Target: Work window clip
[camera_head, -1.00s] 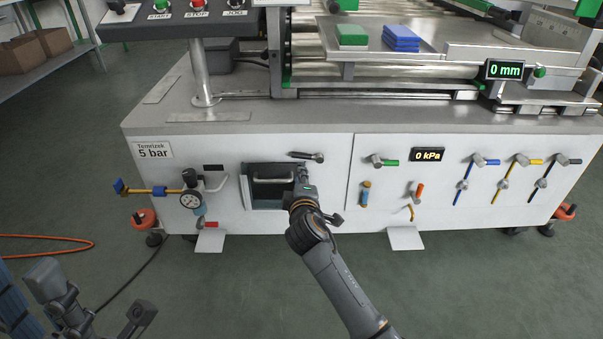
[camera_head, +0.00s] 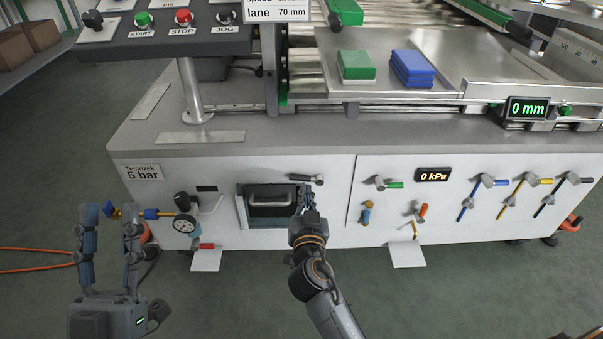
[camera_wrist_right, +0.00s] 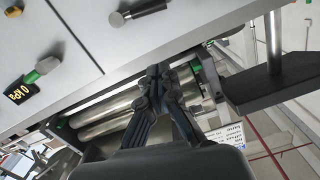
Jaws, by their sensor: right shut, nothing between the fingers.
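The window clip (camera_head: 306,178) is a small metal lever with a black grip, lying about level on the white cabinet front above the window's upper right corner. It also shows in the right wrist view (camera_wrist_right: 138,12). The dark window (camera_head: 258,213) has a pale bar handle across it. My right gripper (camera_head: 308,196) is shut and empty, just below the clip at the window's right edge; in the right wrist view its fingers (camera_wrist_right: 157,76) meet, apart from the clip. My left gripper (camera_head: 109,215) is open and empty at the lower left, its fingers pointing up.
A gauge with blue-handled valve (camera_head: 184,222) stands left of the window. Several levers and a 0 kPa display (camera_head: 433,175) are to the right. Above are the button panel (camera_head: 160,38) and green and blue stacks (camera_head: 412,69). In the wrist view, metal rollers (camera_wrist_right: 108,116) lie beyond my fingers.

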